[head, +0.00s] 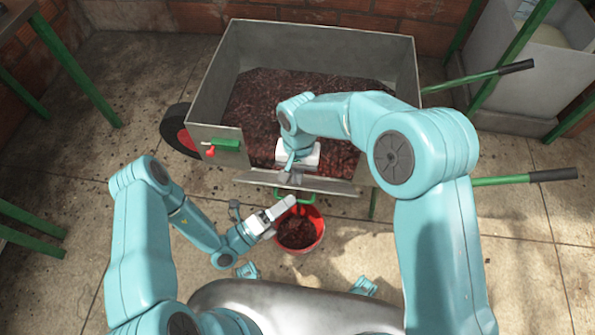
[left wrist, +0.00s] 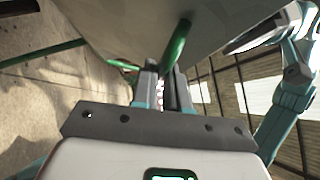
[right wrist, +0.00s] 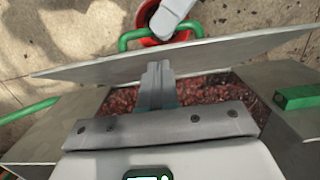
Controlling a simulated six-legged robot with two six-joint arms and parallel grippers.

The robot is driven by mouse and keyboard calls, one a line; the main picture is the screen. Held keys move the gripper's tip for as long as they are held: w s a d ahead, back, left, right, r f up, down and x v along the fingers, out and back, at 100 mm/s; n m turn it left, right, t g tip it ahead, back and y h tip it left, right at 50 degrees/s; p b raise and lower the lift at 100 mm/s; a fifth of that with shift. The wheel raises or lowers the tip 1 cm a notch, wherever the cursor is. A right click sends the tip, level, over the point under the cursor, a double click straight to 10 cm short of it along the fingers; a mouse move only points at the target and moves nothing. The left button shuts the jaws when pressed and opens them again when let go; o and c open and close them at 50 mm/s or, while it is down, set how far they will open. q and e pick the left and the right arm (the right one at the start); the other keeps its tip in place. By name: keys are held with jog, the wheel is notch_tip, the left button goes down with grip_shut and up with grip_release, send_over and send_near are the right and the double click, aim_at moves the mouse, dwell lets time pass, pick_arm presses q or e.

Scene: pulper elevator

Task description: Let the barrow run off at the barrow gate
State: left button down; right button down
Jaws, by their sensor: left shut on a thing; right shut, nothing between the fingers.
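The grey metal barrow (head: 318,42) stands ahead, holding dark red pulp (head: 262,115). Its gate plate (head: 335,186) is at the front, seemingly tilted outward, and also spans the right wrist view (right wrist: 215,58). A green handle (right wrist: 130,38) is on the plate. My left gripper (head: 288,204) is shut on this handle; the green bar (left wrist: 176,43) shows at its fingers in the left wrist view. My right gripper (right wrist: 158,72) is shut and empty, just behind the plate over the pulp. A red bucket (head: 318,235) with some dark pulp stands below the gate.
A green latch block (head: 226,144) with a red knob (head: 211,153) is on the barrow's front left. A wheel (head: 177,128) is at left, two green shafts with black grips (head: 552,174) at right. A green-legged table (head: 75,70) stands at left. Floor near the bucket is open.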

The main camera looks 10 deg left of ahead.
jog(key=shift+s+f, duration=0.65)
jog(key=shift+s, duration=0.35)
pick_arm(q)
jog(key=shift+w+f, duration=0.25)
jog(key=shift+w, duration=0.15)
pick_arm(e)
jog(key=shift+w+f, duration=0.1)
jog(key=shift+f, duration=0.05)
pick_arm(q)
jog(key=c, duration=1.2)
grip_release()
jog(key=shift+a, duration=0.1)
jog(key=shift+o, duration=0.2)
jog(key=shift+r, duration=0.1)
pick_arm(e)
jog(key=shift+d, duration=0.1)
